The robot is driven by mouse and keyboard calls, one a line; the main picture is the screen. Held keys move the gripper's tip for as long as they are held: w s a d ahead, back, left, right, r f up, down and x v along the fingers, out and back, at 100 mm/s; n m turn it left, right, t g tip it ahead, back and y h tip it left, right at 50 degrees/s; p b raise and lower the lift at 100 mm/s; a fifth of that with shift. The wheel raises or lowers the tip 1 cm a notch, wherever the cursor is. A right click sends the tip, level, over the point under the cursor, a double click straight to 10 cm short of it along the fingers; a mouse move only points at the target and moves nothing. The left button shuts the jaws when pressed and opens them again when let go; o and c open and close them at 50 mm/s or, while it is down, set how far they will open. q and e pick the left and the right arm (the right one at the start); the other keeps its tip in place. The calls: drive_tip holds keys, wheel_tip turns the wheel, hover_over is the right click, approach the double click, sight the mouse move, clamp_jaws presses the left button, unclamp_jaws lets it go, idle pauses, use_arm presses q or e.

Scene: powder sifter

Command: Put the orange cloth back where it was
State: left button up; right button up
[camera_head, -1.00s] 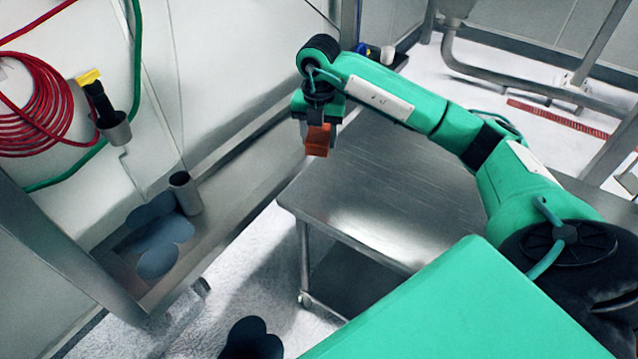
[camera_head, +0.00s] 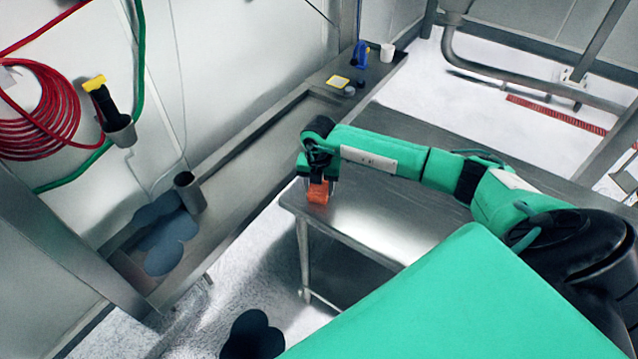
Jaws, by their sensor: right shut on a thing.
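The orange cloth (camera_head: 318,193) is a small crumpled piece at the near left corner of the steel table (camera_head: 385,215). My right gripper (camera_head: 318,182) points down over that corner and is shut on the cloth. The cloth is at or just above the table top; I cannot tell whether it touches. The gripper's fingers partly hide its upper part. My left gripper is not in view.
A long steel ledge along the wall carries a grey cup (camera_head: 188,192), dark blue flat pieces (camera_head: 168,240), a yellow item (camera_head: 339,82), a blue bottle (camera_head: 360,55) and a white cup (camera_head: 387,53). The table's middle is bare.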

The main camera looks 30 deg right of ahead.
drive_tip(key=o, duration=0.9)
drive_tip(key=shift+f, duration=0.1)
drive_tip(key=shift+o, duration=0.2)
